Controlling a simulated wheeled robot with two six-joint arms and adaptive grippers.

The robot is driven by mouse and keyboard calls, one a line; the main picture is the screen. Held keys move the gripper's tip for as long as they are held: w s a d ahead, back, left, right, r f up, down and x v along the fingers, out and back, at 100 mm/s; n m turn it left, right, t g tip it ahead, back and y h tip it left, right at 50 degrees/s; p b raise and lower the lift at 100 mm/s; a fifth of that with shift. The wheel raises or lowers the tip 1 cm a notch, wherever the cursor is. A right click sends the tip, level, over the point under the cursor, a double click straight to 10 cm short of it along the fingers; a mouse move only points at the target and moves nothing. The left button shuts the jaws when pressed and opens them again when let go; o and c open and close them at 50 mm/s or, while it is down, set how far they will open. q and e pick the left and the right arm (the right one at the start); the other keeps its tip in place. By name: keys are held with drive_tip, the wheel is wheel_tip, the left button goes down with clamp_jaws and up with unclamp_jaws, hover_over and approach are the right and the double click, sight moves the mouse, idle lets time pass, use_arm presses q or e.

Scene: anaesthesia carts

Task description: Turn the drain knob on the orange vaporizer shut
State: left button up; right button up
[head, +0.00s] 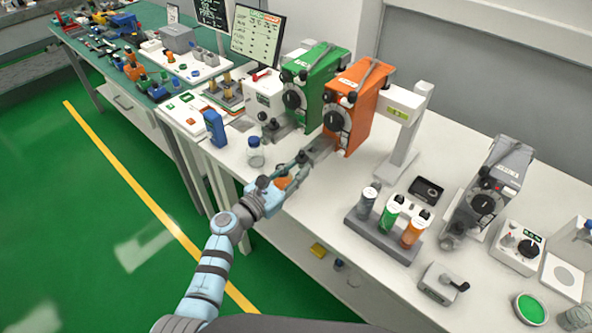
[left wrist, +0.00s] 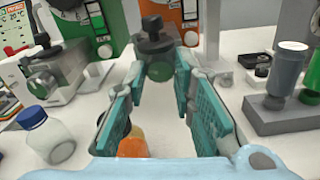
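The orange vaporizer (head: 352,108) stands on the white bench beside a green one. Its lower orange front shows at the top of the left wrist view (left wrist: 191,18). A grey drain block (head: 321,150) sticks out from its foot, with a black drain knob (left wrist: 153,28) on top in the left wrist view. How far the knob is turned cannot be told. My left gripper (head: 291,170) is in front of this block. In the left wrist view its teal fingers (left wrist: 150,80) are spread either side of the block's front end, apart from the knob, holding nothing. My right gripper is not in view.
A blue-capped bottle (head: 256,153) stands left of my gripper. An orange item (left wrist: 133,142) lies low between the fingers in the left wrist view. The green vaporizer (head: 306,88) is close on the left; a rack of bottles (head: 382,238) is on the right.

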use_arm(q)
drive_tip(key=shift+f+m+b, duration=0.25)
drive_tip(key=shift+m+b, duration=0.7)
drive_tip(key=shift+m, duration=0.25)
clamp_jaws()
drive_tip(key=shift+r, duration=0.15)
drive_tip(key=o, duration=1)
unclamp_jaws()
drive_tip(key=shift+r, duration=0.1)
drive_tip(key=v, duration=1.2)
drive_tip(key=shift+s+d, duration=0.15)
